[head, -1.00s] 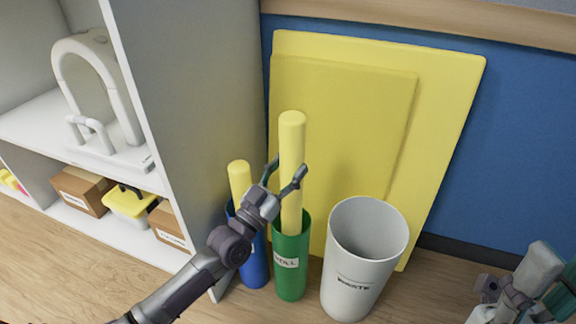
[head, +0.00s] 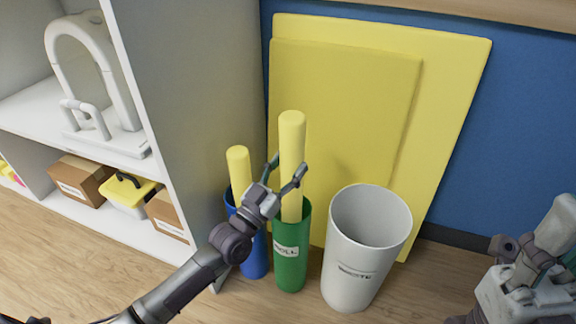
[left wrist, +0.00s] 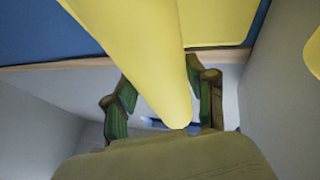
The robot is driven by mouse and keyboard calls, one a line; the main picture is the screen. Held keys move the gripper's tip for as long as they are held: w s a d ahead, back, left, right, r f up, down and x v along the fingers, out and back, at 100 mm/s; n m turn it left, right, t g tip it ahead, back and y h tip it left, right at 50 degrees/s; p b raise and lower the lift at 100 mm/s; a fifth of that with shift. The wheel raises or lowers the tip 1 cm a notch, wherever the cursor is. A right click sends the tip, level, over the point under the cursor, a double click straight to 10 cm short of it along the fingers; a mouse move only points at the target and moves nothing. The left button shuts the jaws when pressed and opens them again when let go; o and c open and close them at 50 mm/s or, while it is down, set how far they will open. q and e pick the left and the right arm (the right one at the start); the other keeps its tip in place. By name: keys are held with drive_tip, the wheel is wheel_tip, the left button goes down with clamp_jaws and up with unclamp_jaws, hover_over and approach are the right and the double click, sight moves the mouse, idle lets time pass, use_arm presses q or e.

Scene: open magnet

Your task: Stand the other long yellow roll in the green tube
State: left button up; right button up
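A long yellow roll (head: 292,145) stands upright with its lower part inside the green tube (head: 291,260), whose white label reads "ROLL". My left gripper (head: 287,170) is shut on this roll above the tube's rim. In the left wrist view the roll (left wrist: 140,55) passes between its two fingers. Another yellow roll (head: 238,165) stands in the blue tube (head: 257,258) just to the left, partly behind my left arm. My right gripper (head: 535,295) is at the right edge, cut off, and its fingers do not show clearly.
A grey waste bin (head: 350,285) stands right of the green tube. Yellow sheets (head: 345,110) lean on the blue wall behind. A white shelf unit (head: 195,100) with boxes is at the left. Bare wooden floor (head: 410,295) lies right of the bin.

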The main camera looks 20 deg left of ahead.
use_arm(q)
drive_tip(key=o, duration=0.4)
drive_tip(key=shift+o, duration=0.2)
drive_tip(key=v, duration=1.2)
drive_tip(key=shift+f, duration=0.1)
